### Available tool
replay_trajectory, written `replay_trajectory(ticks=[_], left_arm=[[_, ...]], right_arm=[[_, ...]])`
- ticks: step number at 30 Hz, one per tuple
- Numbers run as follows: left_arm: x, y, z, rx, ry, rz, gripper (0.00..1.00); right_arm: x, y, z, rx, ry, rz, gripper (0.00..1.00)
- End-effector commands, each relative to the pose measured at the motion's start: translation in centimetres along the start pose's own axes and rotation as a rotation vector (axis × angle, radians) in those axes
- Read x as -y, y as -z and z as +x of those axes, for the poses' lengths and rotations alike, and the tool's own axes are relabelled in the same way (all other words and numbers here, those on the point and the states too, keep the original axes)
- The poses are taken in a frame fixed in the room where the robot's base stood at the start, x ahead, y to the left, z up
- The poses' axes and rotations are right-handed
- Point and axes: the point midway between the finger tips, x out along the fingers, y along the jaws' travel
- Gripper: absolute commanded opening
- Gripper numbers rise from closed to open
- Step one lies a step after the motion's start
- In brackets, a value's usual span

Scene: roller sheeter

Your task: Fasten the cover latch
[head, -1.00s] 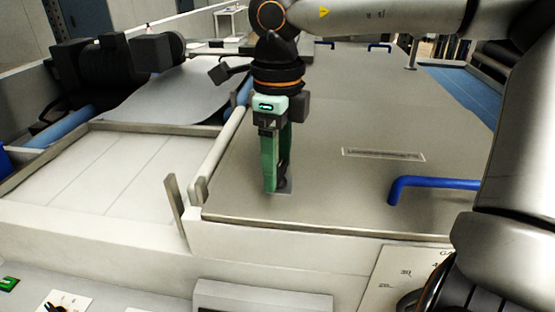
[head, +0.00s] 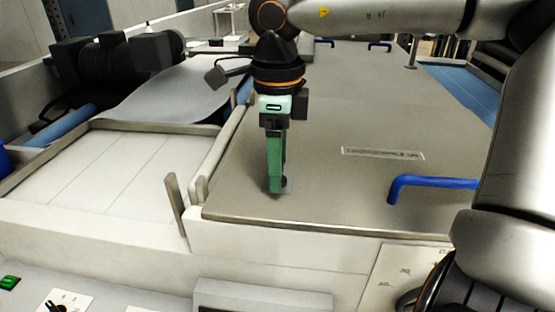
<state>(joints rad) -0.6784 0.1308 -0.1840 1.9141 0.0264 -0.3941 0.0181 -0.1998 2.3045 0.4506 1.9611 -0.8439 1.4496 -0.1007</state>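The grey metal cover (head: 330,120) lies flat and closed, with a blue handle (head: 432,184) near its front right. My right gripper (head: 278,190) points down over the front left of the cover, its green fingertips at or just above a small light patch there. The fingers overlap in this view, so I cannot tell their gap or whether they hold anything. An upright flat metal lever (head: 175,205) stands at the cover's front left corner, left of the gripper; it may be the latch, but I cannot be sure. My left gripper is out of view.
A light panelled tray (head: 85,175) lies left of the cover, with a pale rail (head: 222,150) between them. A control panel with a black knob (head: 57,307) and green switch (head: 9,283) is at the front left. Dark machine parts (head: 115,68) stand behind.

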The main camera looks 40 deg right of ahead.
Motion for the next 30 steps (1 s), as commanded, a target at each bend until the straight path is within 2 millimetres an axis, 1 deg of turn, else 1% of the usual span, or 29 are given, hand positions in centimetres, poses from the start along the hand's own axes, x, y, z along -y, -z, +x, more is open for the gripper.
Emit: replay_trajectory(ticks=[1, 6, 8, 14, 17, 20, 22, 30], left_arm=[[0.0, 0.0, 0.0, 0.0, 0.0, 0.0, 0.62], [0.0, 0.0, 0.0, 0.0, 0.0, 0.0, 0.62], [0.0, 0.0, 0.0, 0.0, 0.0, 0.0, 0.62], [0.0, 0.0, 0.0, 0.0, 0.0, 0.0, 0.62], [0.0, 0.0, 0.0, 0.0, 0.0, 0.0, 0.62], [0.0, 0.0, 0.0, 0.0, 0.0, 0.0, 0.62], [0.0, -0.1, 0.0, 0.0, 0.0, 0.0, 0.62], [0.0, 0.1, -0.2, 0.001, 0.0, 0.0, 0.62]], right_arm=[[0.0, 0.0, 0.0, -0.002, 0.001, -0.003, 0.76], [0.0, 0.0, 0.0, -0.001, 0.001, -0.001, 0.95], [0.0, 0.0, 0.0, 0.0, 0.0, -0.001, 1.0], [0.0, 0.0, 0.0, 0.001, 0.0, 0.001, 1.0], [0.0, 0.0, -0.5, 0.002, 0.001, 0.002, 1.0], [0.1, -0.1, -1.7, 0.004, 0.005, 0.002, 1.0], [0.0, -0.1, -3.0, 0.005, 0.004, 0.002, 1.0], [0.0, -0.1, -8.9, 0.002, 0.003, 0.003, 1.0]])
